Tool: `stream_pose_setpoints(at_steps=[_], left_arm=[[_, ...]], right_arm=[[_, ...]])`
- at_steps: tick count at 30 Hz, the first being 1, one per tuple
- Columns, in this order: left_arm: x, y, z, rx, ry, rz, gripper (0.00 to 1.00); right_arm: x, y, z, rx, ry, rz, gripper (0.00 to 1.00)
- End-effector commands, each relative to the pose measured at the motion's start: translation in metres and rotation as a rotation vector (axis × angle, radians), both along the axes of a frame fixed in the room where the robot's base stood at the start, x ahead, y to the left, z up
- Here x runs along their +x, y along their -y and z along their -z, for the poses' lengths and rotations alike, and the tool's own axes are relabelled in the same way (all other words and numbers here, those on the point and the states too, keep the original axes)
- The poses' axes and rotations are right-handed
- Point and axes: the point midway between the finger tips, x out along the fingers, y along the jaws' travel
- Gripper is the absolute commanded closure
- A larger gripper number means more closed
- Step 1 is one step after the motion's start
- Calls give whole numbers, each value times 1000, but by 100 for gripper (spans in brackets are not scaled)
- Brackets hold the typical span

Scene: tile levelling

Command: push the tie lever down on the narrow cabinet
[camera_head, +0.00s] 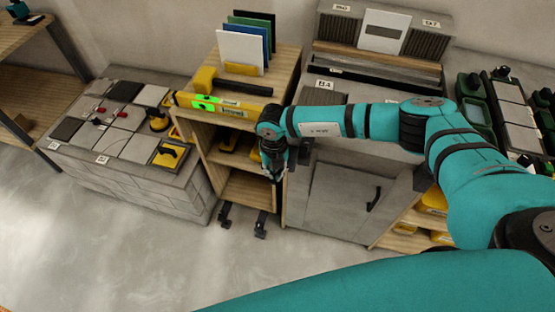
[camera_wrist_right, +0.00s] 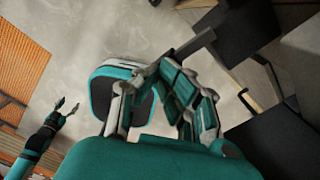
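The narrow wooden cabinet (camera_head: 288,78) has open shelves and stands between the grey tiled block and a wide grey cabinet. My right gripper (camera_head: 273,174) points down in front of its right front edge. In the right wrist view the fingers of my right gripper (camera_wrist_right: 157,70) lean together at the tips and look shut, with nothing visible between them. A dark bar (camera_wrist_right: 194,46) lies just beyond them there; I cannot tell whether it is the tie lever or touches them. My left gripper (camera_wrist_right: 67,108) shows open and empty in the right wrist view; it is outside the head view.
A yellow level (camera_head: 225,104) and a rack with upright coloured sheets (camera_head: 241,50) sit on the narrow cabinet. Black foot pieces (camera_head: 261,224) stick out at its base. The grey cabinet (camera_head: 332,195) with a black handle (camera_head: 374,199) stands close on the right. The floor in front is clear.

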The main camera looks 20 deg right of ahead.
Motion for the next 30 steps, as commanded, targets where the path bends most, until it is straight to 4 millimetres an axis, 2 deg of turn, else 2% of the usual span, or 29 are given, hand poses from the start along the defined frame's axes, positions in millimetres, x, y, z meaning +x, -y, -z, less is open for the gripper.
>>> stream_pose_setpoints(at_steps=[6, 10, 30], left_arm=[[0, 0, 0, 0, 0, 0, 42], [0, 0, -5, 0, 0, 0, 42], [0, 0, -57, 0, 0, 0, 42]], right_arm=[[-2, 0, 3, -1, -5, -2, 100], [-2, 0, -4, -1, -5, -1, 100], [-1, 1, -73, -2, -2, 1, 100]])
